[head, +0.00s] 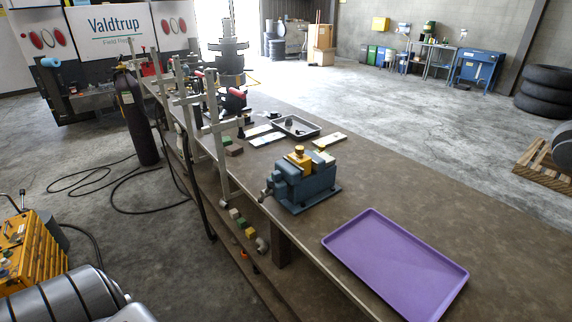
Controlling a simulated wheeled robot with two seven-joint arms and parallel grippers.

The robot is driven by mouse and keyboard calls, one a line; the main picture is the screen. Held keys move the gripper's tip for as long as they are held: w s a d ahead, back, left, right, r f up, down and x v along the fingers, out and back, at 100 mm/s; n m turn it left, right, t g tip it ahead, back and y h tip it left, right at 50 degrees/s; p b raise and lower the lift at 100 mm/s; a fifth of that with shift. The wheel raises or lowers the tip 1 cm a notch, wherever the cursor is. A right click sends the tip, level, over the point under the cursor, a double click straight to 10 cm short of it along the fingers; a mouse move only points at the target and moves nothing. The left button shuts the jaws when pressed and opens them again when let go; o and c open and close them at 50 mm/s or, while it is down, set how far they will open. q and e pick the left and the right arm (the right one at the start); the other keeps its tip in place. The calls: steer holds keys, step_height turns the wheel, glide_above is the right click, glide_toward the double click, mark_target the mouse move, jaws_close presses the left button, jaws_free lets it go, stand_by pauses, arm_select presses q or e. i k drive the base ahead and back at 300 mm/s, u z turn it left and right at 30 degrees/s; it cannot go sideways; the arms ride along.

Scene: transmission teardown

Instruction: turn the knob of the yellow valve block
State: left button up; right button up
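A yellow valve block (299,159) with a yellow knob on its top sits in the jaws of a blue vise (306,189). The vise stands on the brown workbench (400,192), near its left edge. The block looks upright; its lower part is hidden by the vise jaws. Neither of my grippers shows in the head view.
A purple tray (396,262) lies empty on the bench in front of the vise. A grey tray (296,126) with small dark parts lies behind it. Metal clamps (218,140) stand along the bench's left edge. The bench right of the vise is clear.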

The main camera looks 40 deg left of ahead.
mark_target(299, 149)
steer(key=u, duration=1.25)
steer(key=k, duration=0.35)
steer(key=z, duration=1.25)
